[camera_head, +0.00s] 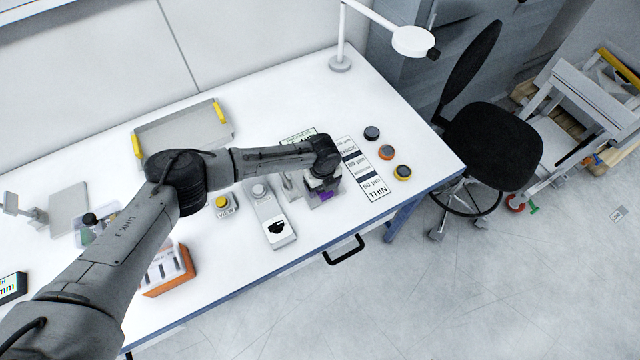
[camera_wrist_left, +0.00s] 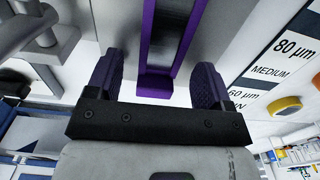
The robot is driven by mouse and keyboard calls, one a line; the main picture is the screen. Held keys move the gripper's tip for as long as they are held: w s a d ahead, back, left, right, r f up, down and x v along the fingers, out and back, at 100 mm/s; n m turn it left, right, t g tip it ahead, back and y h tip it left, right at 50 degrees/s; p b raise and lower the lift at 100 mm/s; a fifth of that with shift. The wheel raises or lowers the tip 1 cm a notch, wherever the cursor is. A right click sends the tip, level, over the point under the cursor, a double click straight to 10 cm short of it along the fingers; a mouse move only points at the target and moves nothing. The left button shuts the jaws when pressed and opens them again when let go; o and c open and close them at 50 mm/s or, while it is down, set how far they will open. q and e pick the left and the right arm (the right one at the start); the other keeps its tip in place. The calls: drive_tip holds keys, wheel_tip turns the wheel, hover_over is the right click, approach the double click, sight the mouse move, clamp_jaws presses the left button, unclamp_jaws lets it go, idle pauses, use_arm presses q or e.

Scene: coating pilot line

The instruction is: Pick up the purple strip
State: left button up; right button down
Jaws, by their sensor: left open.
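My left gripper (camera_head: 323,188) is over the right part of the white table, beside a printed thickness card (camera_head: 365,170). In the left wrist view its two purple-padded fingers (camera_wrist_left: 157,78) are apart. The purple strip (camera_wrist_left: 154,87) shows between them as purple edges around a grey middle, running up out of that view. In the head view the arm and gripper cover most of this spot, and I cannot separate strip from finger pads. My right gripper is not in view.
Black, orange and yellow-topped round pieces (camera_head: 386,152) stand right of the card. A grey device (camera_head: 270,213) and a VIEW button (camera_head: 225,207) are left of the gripper. A tray with yellow handles (camera_head: 185,130), an orange rack (camera_head: 168,272) and a lamp (camera_head: 340,63) also stand on the table.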

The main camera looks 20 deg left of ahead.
use_arm(q)
drive_tip(key=shift+f, duration=0.1)
drive_tip(key=c, duration=1.1)
